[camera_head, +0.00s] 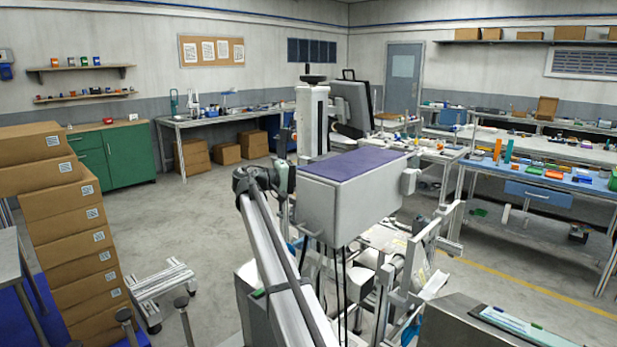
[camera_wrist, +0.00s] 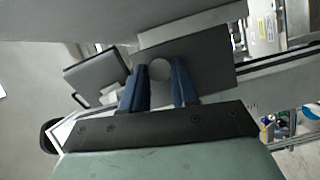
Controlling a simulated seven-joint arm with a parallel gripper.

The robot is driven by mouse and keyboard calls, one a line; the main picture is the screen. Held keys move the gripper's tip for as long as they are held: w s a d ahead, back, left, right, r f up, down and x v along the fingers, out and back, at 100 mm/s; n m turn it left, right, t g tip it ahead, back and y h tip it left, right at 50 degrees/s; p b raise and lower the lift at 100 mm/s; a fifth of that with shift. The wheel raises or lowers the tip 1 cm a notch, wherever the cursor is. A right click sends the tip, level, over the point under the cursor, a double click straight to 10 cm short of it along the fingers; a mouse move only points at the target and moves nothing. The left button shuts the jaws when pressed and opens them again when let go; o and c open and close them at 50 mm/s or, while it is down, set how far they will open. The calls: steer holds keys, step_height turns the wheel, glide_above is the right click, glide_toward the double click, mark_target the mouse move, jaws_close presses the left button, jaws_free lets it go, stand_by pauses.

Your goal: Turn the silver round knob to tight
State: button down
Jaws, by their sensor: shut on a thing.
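In the wrist view, the silver round knob (camera_wrist: 160,69) shows as a small pale grey disc in front of a dark grey plate (camera_wrist: 208,62). My gripper (camera_wrist: 161,75) has its two blue fingers on the left and right sides of the knob and is shut on it. The knob's face is visible between the fingers; its edges at the finger pads are partly hidden. No mark showing how far it is turned can be made out. In the head view I cannot make out the knob or the fingers.
In the head view, a large grey box with a purple top (camera_head: 345,190) stands close to my arm. A white column (camera_head: 313,118) rises behind it. Stacked cardboard boxes (camera_head: 75,250) are at the left. Workbenches line the back and right. Open floor lies at centre left.

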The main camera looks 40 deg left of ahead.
steer(key=shift+m, duration=0.5)
steer(key=c, duration=0.8)
jaws_free()
steer(key=shift+c, duration=0.2)
steer(key=v, duration=1.3)
steer(key=shift+s+r, duration=0.35)
steer(key=shift+s, duration=0.05)
steer(key=shift+a, duration=0.1)
